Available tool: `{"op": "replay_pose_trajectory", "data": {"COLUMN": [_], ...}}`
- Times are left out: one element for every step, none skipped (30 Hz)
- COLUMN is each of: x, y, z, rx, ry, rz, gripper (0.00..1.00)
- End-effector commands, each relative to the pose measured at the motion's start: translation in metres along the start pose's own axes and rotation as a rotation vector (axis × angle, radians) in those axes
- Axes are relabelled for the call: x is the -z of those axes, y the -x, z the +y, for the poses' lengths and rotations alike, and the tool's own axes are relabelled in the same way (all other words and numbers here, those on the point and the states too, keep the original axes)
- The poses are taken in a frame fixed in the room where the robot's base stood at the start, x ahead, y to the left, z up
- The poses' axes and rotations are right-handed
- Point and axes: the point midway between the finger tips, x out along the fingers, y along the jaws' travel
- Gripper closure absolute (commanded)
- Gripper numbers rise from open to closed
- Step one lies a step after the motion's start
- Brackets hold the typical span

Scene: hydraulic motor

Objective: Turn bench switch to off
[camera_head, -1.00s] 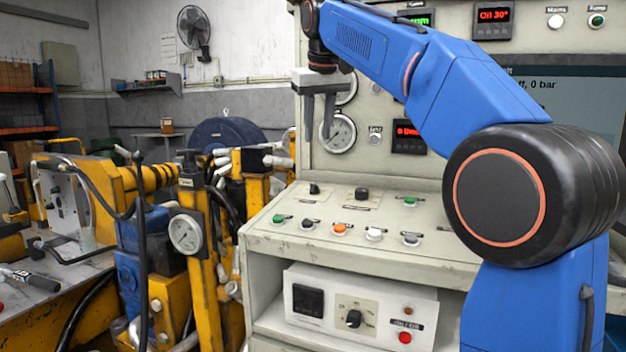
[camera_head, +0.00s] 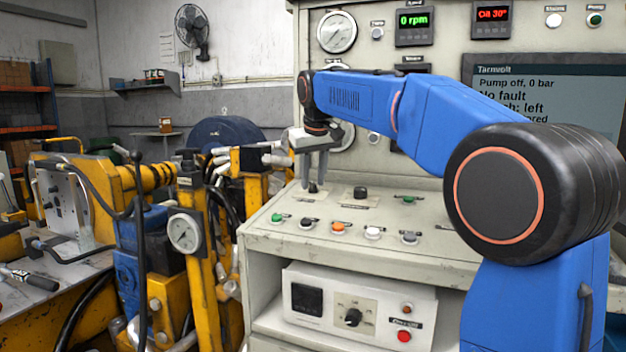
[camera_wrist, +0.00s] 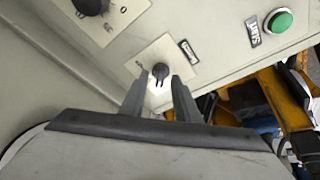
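A small black switch knob (camera_head: 314,188) sits on a pale plate at the left rear of the sloping console top. It also shows in the wrist view (camera_wrist: 160,72), where its label is too blurred to read surely. My gripper (camera_head: 314,178) points down right over this knob. In the wrist view my gripper (camera_wrist: 159,82) is open, with one finger to each side of the knob and a gap around it. I cannot tell whether the fingertips reach down beside the knob or stay just above it.
A larger black knob (camera_head: 360,193) stands to the right, with a green button (camera_head: 277,217) and other coloured buttons in front. A screen (camera_head: 505,95), partly hidden by my arm, reads "Pump off, 0 bar". Yellow machinery (camera_head: 200,250) stands left of the console.

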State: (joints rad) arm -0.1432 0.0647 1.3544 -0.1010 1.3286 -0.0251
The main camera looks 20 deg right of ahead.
Motion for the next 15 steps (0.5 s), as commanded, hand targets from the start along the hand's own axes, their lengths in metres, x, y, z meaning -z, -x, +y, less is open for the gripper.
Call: {"op": "replay_pose_trajectory", "data": {"x": [-0.0001,0.0000,0.0000,0.0000,0.0000,0.0000,0.0000,0.0001,0.0000,0.0000,0.0000,0.0000,0.0000,0.0000,0.0000], "y": [-0.0021,-0.0029,-0.0037,-0.0041,-0.0043,-0.0044,-0.0044,-0.0043,-0.0043,-0.0043,-0.0042,-0.0042,-0.0042,-0.0042,-0.0042], "z": [0.0000,0.0001,0.0000,0.0001,0.0000,0.0001,0.0001,0.0001,0.0001,0.0000,0.0000,0.0001,0.0001,0.0001,0.0001], "rx": [0.000,0.000,0.000,0.000,0.000,0.000,0.000,0.000,0.000,0.000,0.000,0.000,0.000,0.000,0.000], "ry": [0.000,0.000,0.000,0.000,0.000,0.000,0.000,0.000,0.000,0.000,0.000,0.000,0.000,0.000,0.000], "rz": [0.000,0.000,0.001,0.001,0.001,0.001,0.001,0.001,0.001,0.001,0.001,0.001,0.001,0.001,0.000], "gripper": [0.71,0.71,0.71,0.71,0.71,0.71,0.71,0.71,0.71,0.71,0.73,0.83,0.90,0.97,1.00]}}
